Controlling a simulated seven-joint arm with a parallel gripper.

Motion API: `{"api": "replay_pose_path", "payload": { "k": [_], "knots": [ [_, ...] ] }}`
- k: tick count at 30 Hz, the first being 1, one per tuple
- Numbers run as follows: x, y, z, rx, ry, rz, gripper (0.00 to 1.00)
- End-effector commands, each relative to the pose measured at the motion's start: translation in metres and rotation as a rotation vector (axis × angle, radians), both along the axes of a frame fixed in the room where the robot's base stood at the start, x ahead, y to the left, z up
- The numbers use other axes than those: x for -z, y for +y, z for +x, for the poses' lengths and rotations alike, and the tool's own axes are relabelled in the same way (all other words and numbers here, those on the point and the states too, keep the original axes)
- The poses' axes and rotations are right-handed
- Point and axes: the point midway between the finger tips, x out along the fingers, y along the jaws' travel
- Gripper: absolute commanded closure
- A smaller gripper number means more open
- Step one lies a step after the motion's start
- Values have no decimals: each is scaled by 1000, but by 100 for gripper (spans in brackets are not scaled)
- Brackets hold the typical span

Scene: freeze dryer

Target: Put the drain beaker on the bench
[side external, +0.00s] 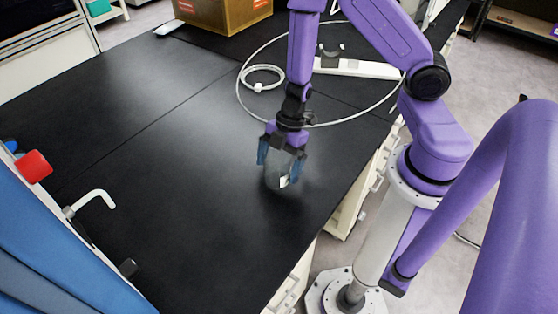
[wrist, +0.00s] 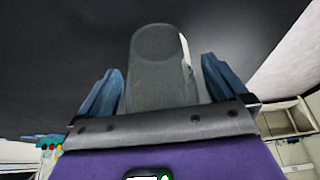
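The drain beaker (wrist: 160,75) is a clear glass cylinder. In the side external view the beaker (side external: 277,178) is at the bench surface, near the bench's right edge, and looks upright. A small white patch shows on its side. My gripper (side external: 280,160) points down with its blue fingers on either side of the beaker. In the wrist view my gripper (wrist: 163,85) shows narrow gaps between both fingers and the glass, so it looks open around it. The black bench top (side external: 190,140) lies beneath. Whether the beaker's base touches it is hard to tell.
A thin hose loop (side external: 240,95) and a coiled white tube (side external: 262,78) lie behind my gripper. A cardboard box (side external: 222,12) stands at the back. A blue machine with a red knob (side external: 34,166) and white bent pipe (side external: 97,196) is at left. The bench middle is clear.

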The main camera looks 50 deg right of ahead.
Motion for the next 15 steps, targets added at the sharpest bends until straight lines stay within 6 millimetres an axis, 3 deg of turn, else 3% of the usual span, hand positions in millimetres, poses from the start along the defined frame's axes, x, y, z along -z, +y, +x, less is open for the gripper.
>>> {"api": "replay_pose_path", "payload": {
  "k": [5,15],
  "knots": [
    [-6,-1,0,-1,-1,0,0],
    [-37,-14,1,1,-3,1,0]
  ]
}}
